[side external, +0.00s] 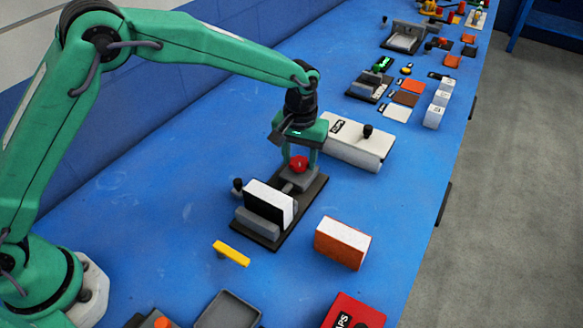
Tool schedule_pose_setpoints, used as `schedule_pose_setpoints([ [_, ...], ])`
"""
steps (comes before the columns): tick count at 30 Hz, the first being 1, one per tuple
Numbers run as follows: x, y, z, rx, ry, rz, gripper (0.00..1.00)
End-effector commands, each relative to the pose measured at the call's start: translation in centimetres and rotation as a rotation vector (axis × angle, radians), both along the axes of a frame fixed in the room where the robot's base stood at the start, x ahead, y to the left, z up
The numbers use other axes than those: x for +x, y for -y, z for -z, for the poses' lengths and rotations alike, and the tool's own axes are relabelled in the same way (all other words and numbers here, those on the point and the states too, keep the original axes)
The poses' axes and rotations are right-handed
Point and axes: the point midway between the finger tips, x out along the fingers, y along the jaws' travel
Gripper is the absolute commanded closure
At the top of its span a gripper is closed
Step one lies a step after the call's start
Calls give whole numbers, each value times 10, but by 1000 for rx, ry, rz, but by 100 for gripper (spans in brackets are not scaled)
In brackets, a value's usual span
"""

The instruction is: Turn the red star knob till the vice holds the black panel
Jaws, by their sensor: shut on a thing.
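The red star knob (298,163) sits at the back end of a vice on a dark base plate (262,240). My gripper (299,158) points down over the knob, its fingers on either side of it, shut on it. The black panel (264,208), with a white face on its right side, stands upright in the vice between the grey front jaw (262,221) and the screw side. I cannot tell whether the rear jaw touches the panel. A small black knob (238,186) stands at the vice's left side.
An orange block with a white top (342,243) stands right of the vice, and a yellow bar (231,253) lies in front. A white box with a black knob (356,142) is close behind my gripper. A grey tray (228,311) and red box (353,312) are at the front.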

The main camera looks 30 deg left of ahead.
Motion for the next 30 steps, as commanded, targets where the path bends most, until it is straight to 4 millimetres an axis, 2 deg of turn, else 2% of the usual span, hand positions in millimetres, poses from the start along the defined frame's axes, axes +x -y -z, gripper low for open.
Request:
schedule_pose_setpoints([
  [30,-1,0,-2,0,-3,966,78],
])
